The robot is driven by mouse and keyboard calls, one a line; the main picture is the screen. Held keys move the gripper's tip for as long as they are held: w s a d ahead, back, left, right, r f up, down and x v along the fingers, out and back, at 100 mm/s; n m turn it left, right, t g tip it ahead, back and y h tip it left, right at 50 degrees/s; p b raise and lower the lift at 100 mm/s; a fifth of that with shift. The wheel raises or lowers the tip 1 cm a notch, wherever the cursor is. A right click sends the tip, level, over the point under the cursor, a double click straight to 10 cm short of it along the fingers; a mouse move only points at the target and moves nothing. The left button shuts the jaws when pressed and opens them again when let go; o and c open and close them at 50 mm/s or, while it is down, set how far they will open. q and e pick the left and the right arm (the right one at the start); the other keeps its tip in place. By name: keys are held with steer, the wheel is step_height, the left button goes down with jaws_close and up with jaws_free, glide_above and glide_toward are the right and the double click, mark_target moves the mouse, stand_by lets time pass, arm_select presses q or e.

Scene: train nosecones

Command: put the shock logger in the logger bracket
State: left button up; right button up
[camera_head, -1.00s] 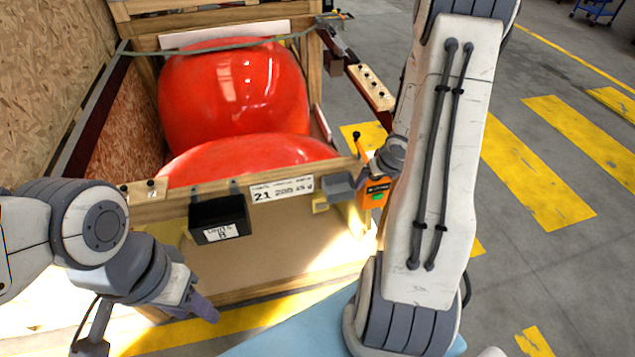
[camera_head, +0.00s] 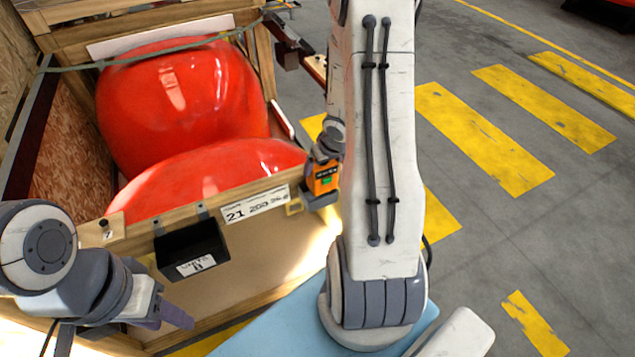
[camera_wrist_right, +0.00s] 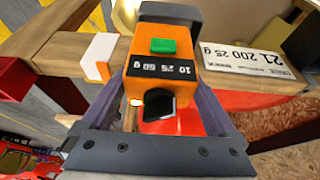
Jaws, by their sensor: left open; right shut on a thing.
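The shock logger (camera_head: 323,177) is an orange block with a black label strip and a green button. My right gripper (camera_head: 325,158) is shut on it at the crate's front right corner. In the right wrist view the logger (camera_wrist_right: 165,65) sits between the two fingers (camera_wrist_right: 162,88). A grey part that looks like the logger bracket (camera_head: 320,199) shows just below the logger, and at the top of the right wrist view (camera_wrist_right: 168,12). I cannot tell whether they touch. My left gripper (camera_head: 172,314) is open and empty at the lower left.
The wooden crate (camera_head: 130,238) holds red nosecones (camera_head: 180,105). Floor to the right is clear.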

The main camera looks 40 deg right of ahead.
steer(key=shift+w+a+f, duration=0.4)
steer(key=shift+w+f, duration=0.1)
steer(key=shift+w, duration=0.25)
step_height(320, 180, down, 4)
steer(key=b, duration=0.4)
steer(key=shift+r, duration=0.1)
steer(key=o, duration=1.3)
steer(key=shift+s, duration=0.1)
steer(key=p+v, duration=0.8)
steer(key=v, duration=0.4)
steer(key=shift+s, duration=0.1)
steer(key=shift+a, duration=0.1)
